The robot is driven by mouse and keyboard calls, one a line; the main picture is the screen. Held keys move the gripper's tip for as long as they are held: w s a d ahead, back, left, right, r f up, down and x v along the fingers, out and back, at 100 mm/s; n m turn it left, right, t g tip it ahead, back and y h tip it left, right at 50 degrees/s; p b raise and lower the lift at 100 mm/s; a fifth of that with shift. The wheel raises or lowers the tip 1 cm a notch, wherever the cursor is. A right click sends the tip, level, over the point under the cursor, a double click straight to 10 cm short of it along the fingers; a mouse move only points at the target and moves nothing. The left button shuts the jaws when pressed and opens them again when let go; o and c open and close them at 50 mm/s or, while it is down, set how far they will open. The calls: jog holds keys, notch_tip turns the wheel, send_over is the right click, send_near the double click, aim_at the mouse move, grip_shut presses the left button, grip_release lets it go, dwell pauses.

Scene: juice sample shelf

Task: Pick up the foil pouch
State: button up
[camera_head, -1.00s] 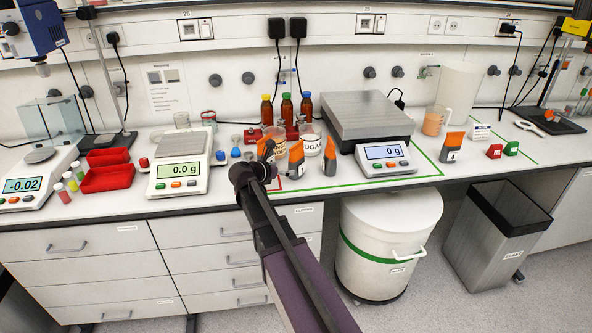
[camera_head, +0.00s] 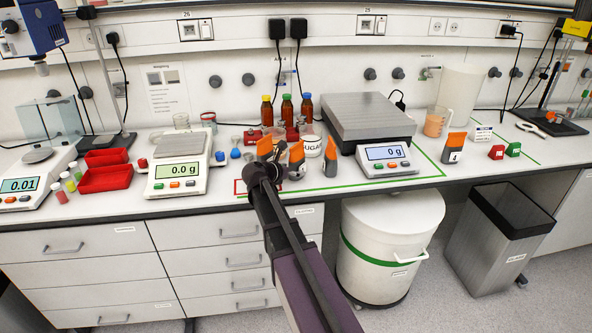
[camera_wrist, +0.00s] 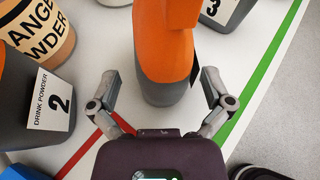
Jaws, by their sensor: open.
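Several foil pouches with orange tops and grey lower parts stand upright on the bench. One foil pouch (camera_wrist: 165,60) stands in the middle of the wrist view, its lower part between my open fingers, with no clear contact; it is probably the pouch (camera_head: 297,154) just behind my gripper in the head view. My gripper (camera_wrist: 164,90) also shows in the head view (camera_head: 279,164). A grey pouch labelled "DRINK POWDER 2" (camera_wrist: 42,128) is at left and a pouch labelled "3" (camera_wrist: 228,12) at upper right.
An orange powder jar (camera_wrist: 38,32) stands close at upper left in the wrist view. A white sugar jar (camera_head: 311,146) and brown bottles (camera_head: 287,110) are behind. A scale (camera_head: 392,160) is to the right. The bench front edge is near.

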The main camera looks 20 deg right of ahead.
aim_at(296, 160)
jog(key=shift+x, duration=1)
grip_shut()
jog(key=shift+r, duration=0.15)
notch_tip(296, 160, up, 3)
jog(key=p, duration=0.3)
jog(key=shift+r, duration=0.15)
jog(key=s+a+p, duration=0.1)
jog(key=s+a, duration=0.2)
jog(key=a, duration=0.4)
jog(key=s+a+r, duration=0.1)
jog(key=s+a, duration=0.3)
jog(key=a, duration=0.3)
jog(key=shift+a+r+p, duration=0.15)
jog(key=shift+a+p, duration=0.1)
jog(key=shift+p, duration=0.1)
